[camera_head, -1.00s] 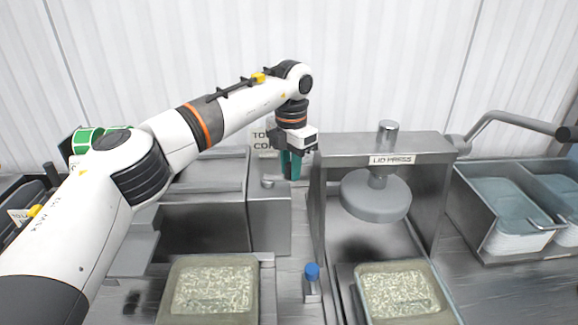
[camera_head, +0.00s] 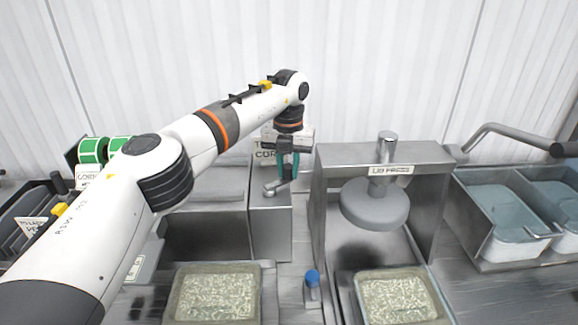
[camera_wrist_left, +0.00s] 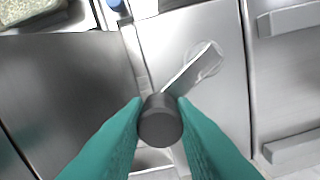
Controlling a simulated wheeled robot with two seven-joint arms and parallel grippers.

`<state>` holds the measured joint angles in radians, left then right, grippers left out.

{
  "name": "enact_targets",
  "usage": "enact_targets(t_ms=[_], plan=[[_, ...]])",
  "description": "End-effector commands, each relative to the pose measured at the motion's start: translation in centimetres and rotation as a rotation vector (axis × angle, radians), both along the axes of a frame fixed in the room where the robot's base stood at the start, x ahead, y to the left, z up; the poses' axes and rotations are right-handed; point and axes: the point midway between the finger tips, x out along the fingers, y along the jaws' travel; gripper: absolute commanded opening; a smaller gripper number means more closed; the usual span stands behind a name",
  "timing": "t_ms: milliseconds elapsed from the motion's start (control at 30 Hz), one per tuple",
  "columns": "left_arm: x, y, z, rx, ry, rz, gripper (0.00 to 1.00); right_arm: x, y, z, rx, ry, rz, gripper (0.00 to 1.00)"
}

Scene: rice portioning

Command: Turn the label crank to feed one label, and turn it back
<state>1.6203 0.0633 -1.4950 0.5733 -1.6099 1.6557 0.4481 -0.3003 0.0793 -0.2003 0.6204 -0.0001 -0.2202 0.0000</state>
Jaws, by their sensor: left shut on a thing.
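The label crank (camera_head: 279,187) sits on top of a grey metal box in the head view, its short arm pointing right toward my gripper. In the left wrist view the crank's flat arm (camera_wrist_left: 189,72) runs from a round hub to a dark round knob (camera_wrist_left: 160,120). My left gripper (camera_head: 288,172) has teal fingers and is shut on this knob. The fingers also show on either side of the knob in the left wrist view (camera_wrist_left: 160,112). Green-and-white label rolls (camera_head: 92,150) stand at the left, partly behind my left arm. My right gripper is not in view.
The lid press (camera_head: 330,165) stands close to the right of the gripper. Rice trays (camera_head: 172,300) are in front, with a blue-capped item (camera_head: 312,278) between them. A metal bin with pale containers (camera_head: 468,215) is at the right. The white wall is behind.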

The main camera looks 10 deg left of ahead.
Motion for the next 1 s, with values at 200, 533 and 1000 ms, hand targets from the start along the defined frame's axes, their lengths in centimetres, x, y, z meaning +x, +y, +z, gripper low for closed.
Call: enact_targets(t_ms=[200, 533, 1000], plan=[[0.18, 0.09, 0.26, -0.001, -0.006, 0.018, 0.01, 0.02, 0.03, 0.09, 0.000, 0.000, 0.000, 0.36], [0.19, 0.13, 0.28, -0.001, -0.006, 0.018, 0.30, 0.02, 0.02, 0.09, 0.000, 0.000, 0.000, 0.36], [0.14, 0.05, 0.61, 0.000, -0.004, 0.016, 0.45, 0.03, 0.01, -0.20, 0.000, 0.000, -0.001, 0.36]])
